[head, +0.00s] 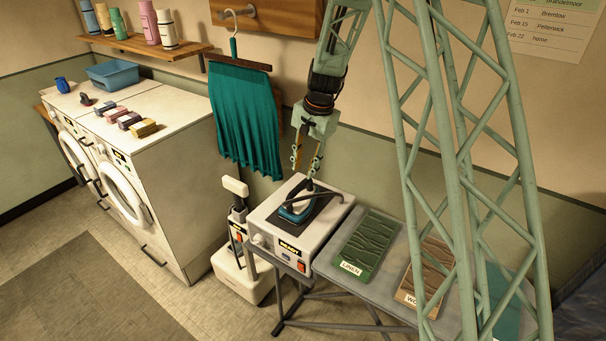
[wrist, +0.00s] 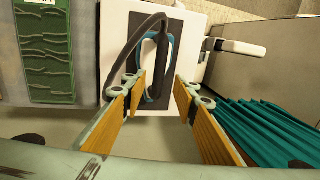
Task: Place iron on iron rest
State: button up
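The iron (head: 292,213), teal with a dark handle, sits on the dark top plate of the white iron rest (head: 262,222) in the head view. In the wrist view the iron (wrist: 168,48) lies on the dark plate of the white rest (wrist: 190,25), with a dark loop, handle or cord, over it. My gripper (head: 307,172) is just above the iron, pointing down. In the wrist view my gripper (wrist: 160,84) has its fingers apart, with the near end of the iron between them in the picture. I see no finger touching it.
The rest stands at the left end of a grey ironing board (head: 335,245). Green (head: 366,243) and brown (head: 428,268) fabric panels lie right of it. A white steamer (head: 240,265) stands left. A teal pleated cloth (head: 245,120) hangs behind. White washers (head: 165,135) stand further left.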

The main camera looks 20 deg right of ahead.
jog(key=shift+s+d+r, duration=0.1)
jog(key=shift+s+r, duration=0.05)
jog(key=shift+r, duration=0.55)
dwell(0.4)
jog(key=s+a+r+n+t, duration=0.1)
jog(key=s+a+r+n, duration=0.15)
jog(key=s+r, duration=0.95)
jog(key=s+a+r+n, duration=0.1)
jog(key=s+r+n, duration=0.2)
jog(key=s+r, duration=0.95)
jog(key=s+r+n, duration=0.2)
jog(key=s, duration=1.3)
jog(key=s+r+n+t+h, duration=0.1)
jog(key=s+r+n, duration=0.1)
jog(key=s, duration=1.4)
jog(key=shift+d+r, duration=0.15)
jog(key=shift+r, duration=0.25)
jog(key=shift+s+n, duration=0.15)
jog(key=shift+n, duration=0.1)
